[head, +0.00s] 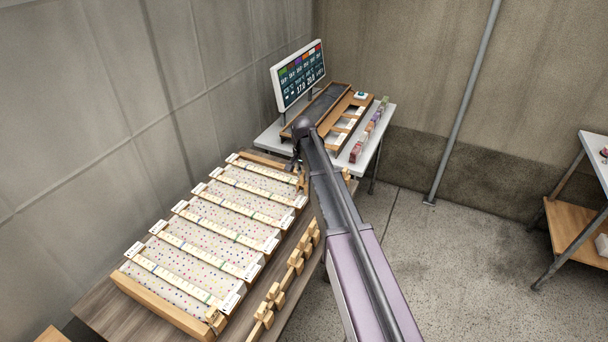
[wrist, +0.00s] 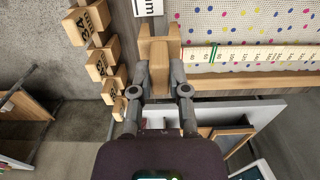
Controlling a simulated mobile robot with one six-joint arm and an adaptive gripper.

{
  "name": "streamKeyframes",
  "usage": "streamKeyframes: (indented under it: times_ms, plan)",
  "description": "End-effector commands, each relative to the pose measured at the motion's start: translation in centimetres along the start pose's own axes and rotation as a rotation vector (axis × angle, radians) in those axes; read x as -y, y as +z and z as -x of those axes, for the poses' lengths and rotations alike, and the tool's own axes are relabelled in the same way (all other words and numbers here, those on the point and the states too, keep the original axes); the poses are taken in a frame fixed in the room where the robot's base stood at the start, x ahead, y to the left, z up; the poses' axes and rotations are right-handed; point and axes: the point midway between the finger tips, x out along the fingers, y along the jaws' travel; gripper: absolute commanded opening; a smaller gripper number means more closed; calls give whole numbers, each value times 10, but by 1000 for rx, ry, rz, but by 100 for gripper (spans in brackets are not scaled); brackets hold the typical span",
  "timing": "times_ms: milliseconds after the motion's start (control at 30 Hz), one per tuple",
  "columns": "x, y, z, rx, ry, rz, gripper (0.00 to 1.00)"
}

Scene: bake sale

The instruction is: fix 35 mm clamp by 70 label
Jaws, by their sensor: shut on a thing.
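My gripper (wrist: 158,72) is shut on a wooden clamp (wrist: 160,48), whose forked end points up in the wrist view. Its size marking is not visible. The held clamp is beside the end of a cream measuring strip (wrist: 250,53) on the dotted cloth board. A white card marked "mm" (wrist: 148,7) lies just above the clamp; its number is cut off. In the head view my arm reaches to the far end of the board (head: 165,307), and the gripper is mostly hidden there. I cannot read a 70 label in either view.
Several wooden clamps with printed numbers (wrist: 95,62) stand in a row along the table edge (head: 268,308). A white table (head: 376,150) with a brown tray and a screen (head: 298,75) stands beyond the board. Bare floor (head: 470,260) lies to the right.

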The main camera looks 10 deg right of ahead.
Motion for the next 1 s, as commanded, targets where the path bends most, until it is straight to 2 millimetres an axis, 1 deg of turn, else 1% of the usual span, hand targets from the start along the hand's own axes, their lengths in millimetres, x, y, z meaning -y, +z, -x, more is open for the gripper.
streamKeyframes:
  times_ms: [467,667,1000]
  plan:
    - [0,0,-1,0,0,-1,0]
    - [0,0,-7,0,0,0,0]
    - [0,0,-23,0,0,0,0]
